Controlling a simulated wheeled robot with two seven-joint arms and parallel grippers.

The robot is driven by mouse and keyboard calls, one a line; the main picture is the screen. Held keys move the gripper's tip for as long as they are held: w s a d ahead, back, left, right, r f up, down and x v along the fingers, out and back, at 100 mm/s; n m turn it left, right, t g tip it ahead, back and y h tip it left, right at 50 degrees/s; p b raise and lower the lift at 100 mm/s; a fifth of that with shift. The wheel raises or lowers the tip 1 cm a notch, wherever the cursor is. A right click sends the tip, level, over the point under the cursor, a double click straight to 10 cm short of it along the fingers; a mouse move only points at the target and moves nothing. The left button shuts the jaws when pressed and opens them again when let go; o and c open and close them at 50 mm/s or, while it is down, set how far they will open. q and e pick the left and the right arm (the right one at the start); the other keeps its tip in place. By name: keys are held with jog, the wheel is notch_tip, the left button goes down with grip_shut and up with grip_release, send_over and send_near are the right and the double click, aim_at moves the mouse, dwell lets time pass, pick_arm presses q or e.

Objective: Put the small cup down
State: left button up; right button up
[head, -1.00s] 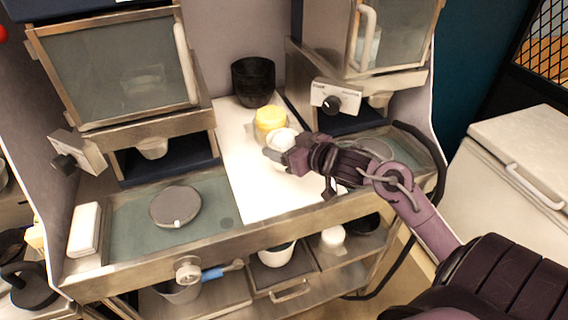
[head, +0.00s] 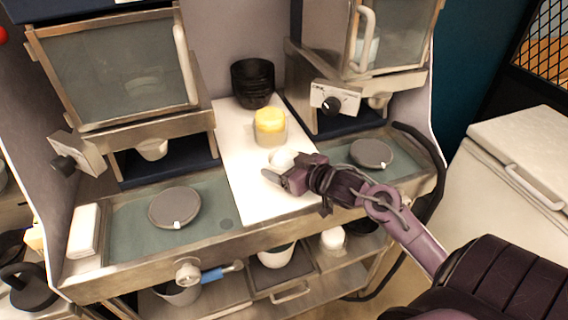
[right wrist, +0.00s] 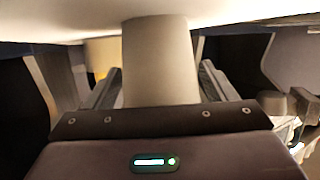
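The small white cup (head: 282,157) is at my right gripper (head: 276,180), low over the pale middle counter (head: 246,186). In the right wrist view, the cup (right wrist: 158,62) stands between the two fingers, which lie close against its sides, so the gripper appears shut on it. That view seems upside down, with the pale counter surface (right wrist: 60,22) along the top. The cup's base reaches that surface or is very near it; I cannot tell whether it touches. My gripper hides part of the cup in the head view. My left gripper is not in view.
A clear container with yellow content (head: 270,126) stands just behind the cup. Black bowls (head: 253,82) stand at the back. Round grey scales or lids lie left (head: 175,207) and right (head: 371,153). Dispensers flank the counter. The counter's front left part is clear.

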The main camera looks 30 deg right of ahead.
jog(key=shift+o, duration=0.7)
jog(key=shift+r, duration=0.3)
jog(key=b+v, duration=0.1)
jog(key=v, duration=1.1)
jog(key=shift+f, duration=0.1)
